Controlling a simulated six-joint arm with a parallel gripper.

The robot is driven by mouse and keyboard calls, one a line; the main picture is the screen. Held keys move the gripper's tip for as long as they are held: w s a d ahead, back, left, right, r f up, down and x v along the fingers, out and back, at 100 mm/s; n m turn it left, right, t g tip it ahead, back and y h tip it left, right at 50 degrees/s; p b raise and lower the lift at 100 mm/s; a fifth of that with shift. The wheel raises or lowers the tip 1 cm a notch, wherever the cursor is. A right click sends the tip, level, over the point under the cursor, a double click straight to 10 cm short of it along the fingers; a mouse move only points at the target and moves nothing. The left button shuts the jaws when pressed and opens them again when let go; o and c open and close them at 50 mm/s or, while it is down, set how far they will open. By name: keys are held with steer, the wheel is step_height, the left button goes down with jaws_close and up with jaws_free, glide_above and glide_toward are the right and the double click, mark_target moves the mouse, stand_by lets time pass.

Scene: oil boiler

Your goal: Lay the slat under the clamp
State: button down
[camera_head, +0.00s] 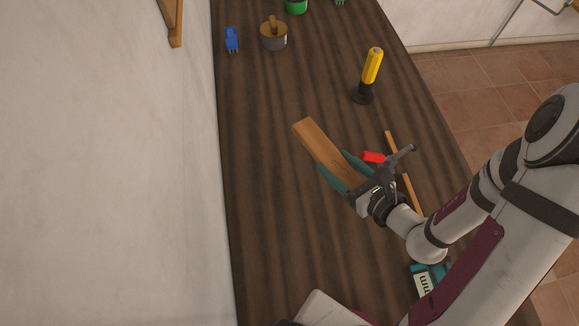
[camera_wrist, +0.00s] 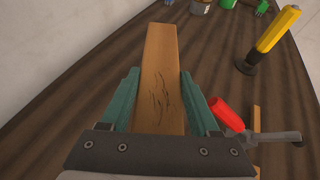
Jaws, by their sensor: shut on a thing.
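A flat brown wooden slat (camera_head: 325,147) is held between the teal fingers of my gripper (camera_head: 346,174). Its far end points away from my gripper, toward the upper left in the head view. In the wrist view, the slat (camera_wrist: 159,75) runs lengthwise between the two fingers (camera_wrist: 160,105), with dark marks on its face. A clamp with a red handle (camera_head: 373,157) and a grey metal bar (camera_head: 400,157) is just right of my gripper; the red handle also shows in the wrist view (camera_wrist: 227,115). My gripper and arm hide the clamp's lower part.
A thin wooden strip (camera_head: 391,145) lies along the table's right side. A yellow-handled tool (camera_head: 372,66) stands upright on a black base beyond the clamp. A round pot (camera_head: 274,37) and blue object (camera_head: 231,39) are far off. The dark table (camera_head: 275,180) is clear to the left.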

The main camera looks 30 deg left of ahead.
glide_above(291, 179)
steer(key=f, duration=0.5)
steer(key=shift+d+f, duration=0.3)
steer(key=shift+d, duration=0.1)
steer(key=shift+a+f, duration=0.2)
steer(key=shift+f, duration=0.95)
steer(key=shift+a+f, duration=0.15)
steer(key=shift+f, duration=0.95)
steer(key=shift+c, duration=0.6)
jaws_free()
steer(key=shift+f, duration=0.1)
